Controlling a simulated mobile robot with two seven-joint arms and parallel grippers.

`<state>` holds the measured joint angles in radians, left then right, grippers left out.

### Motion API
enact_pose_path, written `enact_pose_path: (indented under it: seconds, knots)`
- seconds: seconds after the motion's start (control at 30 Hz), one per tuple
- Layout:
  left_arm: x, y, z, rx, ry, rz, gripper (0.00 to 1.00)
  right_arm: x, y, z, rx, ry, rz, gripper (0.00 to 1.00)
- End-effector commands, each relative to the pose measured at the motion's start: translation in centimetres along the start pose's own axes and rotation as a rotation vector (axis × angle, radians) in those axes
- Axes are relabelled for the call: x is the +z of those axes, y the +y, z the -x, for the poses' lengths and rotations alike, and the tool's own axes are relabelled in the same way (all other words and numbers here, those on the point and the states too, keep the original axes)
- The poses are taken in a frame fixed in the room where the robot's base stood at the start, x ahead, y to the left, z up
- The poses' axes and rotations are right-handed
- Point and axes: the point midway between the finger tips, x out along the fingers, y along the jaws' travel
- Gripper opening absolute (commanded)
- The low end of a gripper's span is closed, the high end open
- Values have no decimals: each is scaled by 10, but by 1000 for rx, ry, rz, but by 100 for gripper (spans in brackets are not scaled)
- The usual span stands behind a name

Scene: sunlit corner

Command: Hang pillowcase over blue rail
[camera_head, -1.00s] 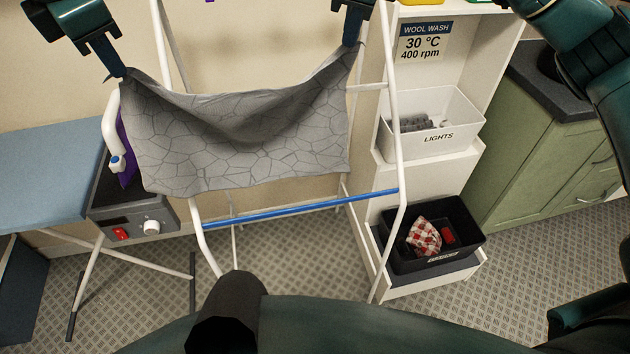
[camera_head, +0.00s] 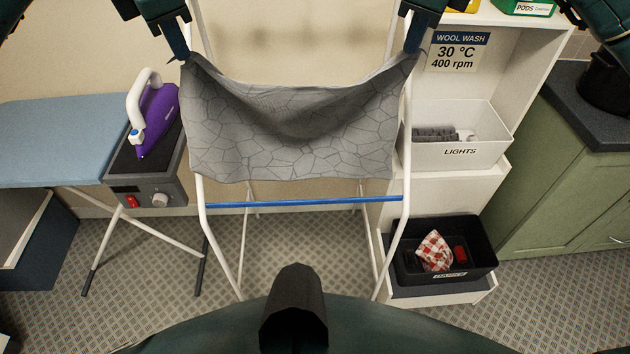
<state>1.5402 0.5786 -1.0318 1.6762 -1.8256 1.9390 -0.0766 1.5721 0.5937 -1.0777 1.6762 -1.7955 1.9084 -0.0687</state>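The grey pillowcase (camera_head: 295,140) with a dark crackle pattern hangs stretched between my two grippers, its top edge sagging in the middle. My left gripper (camera_head: 184,56) is shut on its upper left corner. My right gripper (camera_head: 415,50) is shut on its upper right corner. The blue rail (camera_head: 310,201) runs across the front of a white drying rack (camera_head: 220,245). In the picture the pillowcase's lower edge is a little above the rail, and the rail shows uncovered. The pillowcase hides the upper middle of the rack.
At left, a purple iron (camera_head: 158,118) stands on a grey unit beside a blue ironing board (camera_head: 50,140). At right, a white shelf holds the white LIGHTS bin (camera_head: 460,152); a black bin (camera_head: 445,275) with a checked cloth sits below. A green cabinet (camera_head: 575,190) stands further right.

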Motion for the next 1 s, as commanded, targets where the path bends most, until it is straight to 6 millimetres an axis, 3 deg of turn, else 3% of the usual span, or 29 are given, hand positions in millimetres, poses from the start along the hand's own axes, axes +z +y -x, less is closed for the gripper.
enact_pose_path:
  seconds: [0.1, 0.4, 1.0]
  knots:
    - [-4, -7, -26, 0, 1, 0, 0, -4, 7, -26, 1, 1, 0, 0]
    - [-11, -19, -70, 0, 0, 0, 0, -11, 19, -70, 0, 0, 0, 0]
    - [-12, -20, -76, 0, 0, 0, 0, -12, 20, -76, 0, 0, 0, 0]
